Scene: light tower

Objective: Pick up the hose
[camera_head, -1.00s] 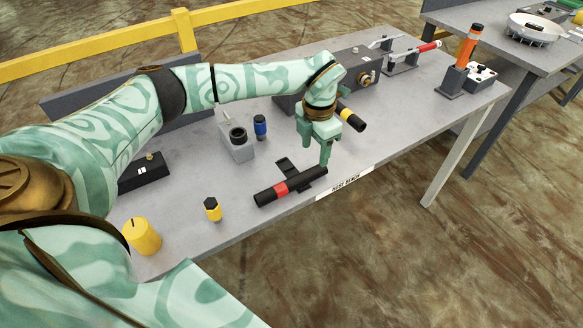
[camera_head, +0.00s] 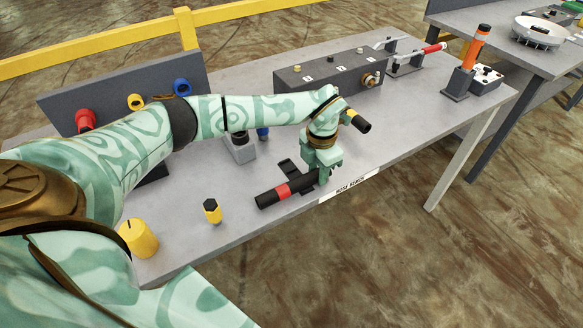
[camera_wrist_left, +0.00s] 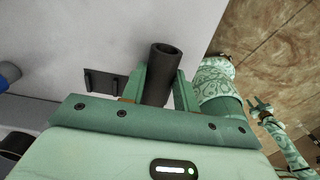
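The hose (camera_head: 272,194) is a short black tube with a red band. It lies on a black bracket (camera_head: 292,170) near the front edge of the bench. My left gripper (camera_head: 323,178) is down at the hose's right end. In the left wrist view, the end of the hose (camera_wrist_left: 163,62) sits between its two fingers (camera_wrist_left: 160,88), one close on each side; whether they press on it I cannot tell. My right gripper (camera_wrist_left: 259,106) shows small at the right of the left wrist view, its fingers apart and empty. It is out of the head view.
The grey bench (camera_head: 235,250) also holds a yellow cylinder (camera_head: 139,238), a small yellow-and-black piece (camera_head: 212,211), a grey control box (camera_head: 325,78) and a black tube with a yellow band (camera_head: 358,121). An upright panel (camera_head: 60,103) with coloured rings stands behind my left arm.

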